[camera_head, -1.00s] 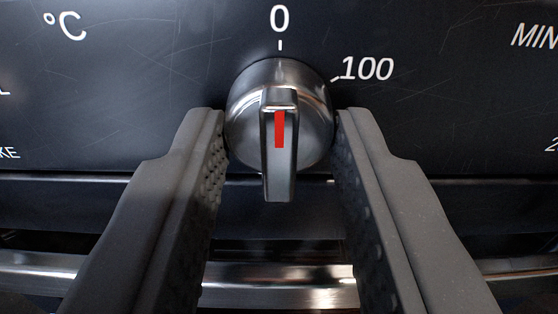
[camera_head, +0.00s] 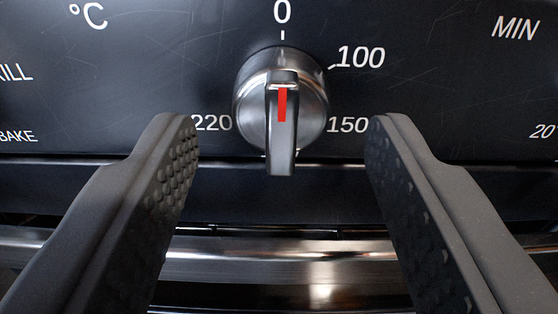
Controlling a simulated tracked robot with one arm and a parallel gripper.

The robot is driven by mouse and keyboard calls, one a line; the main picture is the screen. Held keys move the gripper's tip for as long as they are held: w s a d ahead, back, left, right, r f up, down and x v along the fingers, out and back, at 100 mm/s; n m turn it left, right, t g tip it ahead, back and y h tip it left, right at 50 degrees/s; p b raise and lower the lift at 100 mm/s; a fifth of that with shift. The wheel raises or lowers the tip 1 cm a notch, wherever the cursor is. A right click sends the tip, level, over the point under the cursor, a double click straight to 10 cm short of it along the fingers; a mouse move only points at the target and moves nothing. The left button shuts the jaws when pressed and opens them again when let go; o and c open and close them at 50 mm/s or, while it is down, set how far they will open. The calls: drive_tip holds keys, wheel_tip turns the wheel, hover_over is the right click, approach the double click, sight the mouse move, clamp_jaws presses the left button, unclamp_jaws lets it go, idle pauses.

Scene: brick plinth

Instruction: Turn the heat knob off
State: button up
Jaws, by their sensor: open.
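The heat knob (camera_head: 281,106) is a round silver dial with a raised grip bar on a dark panel. Its red mark is at the upper end of the bar and points straight up at the 0 mark (camera_head: 282,12). My gripper (camera_head: 282,130) is open, with one dark textured finger to the left and one to the right of the knob. Both fingers are clear of the knob, with a wide gap on each side. The fingertips are level with the knob's lower half and nothing is between them in their grasp.
The black control panel (camera_head: 420,90) carries labels 100, 150 and 220 around the knob, °C at upper left and MIN (camera_head: 515,27) at right. Below the panel runs a shiny metal bar (camera_head: 280,262) across the width.

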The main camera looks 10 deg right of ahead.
drive_tip(key=s+a+b, duration=0.2)
drive_tip(key=s, duration=1)
drive_tip(key=shift+s+a+b, duration=0.15)
drive_tip(key=shift+a+b, duration=0.1)
drive_tip(key=shift+b, duration=0.1)
drive_tip(key=shift+s, duration=0.1)
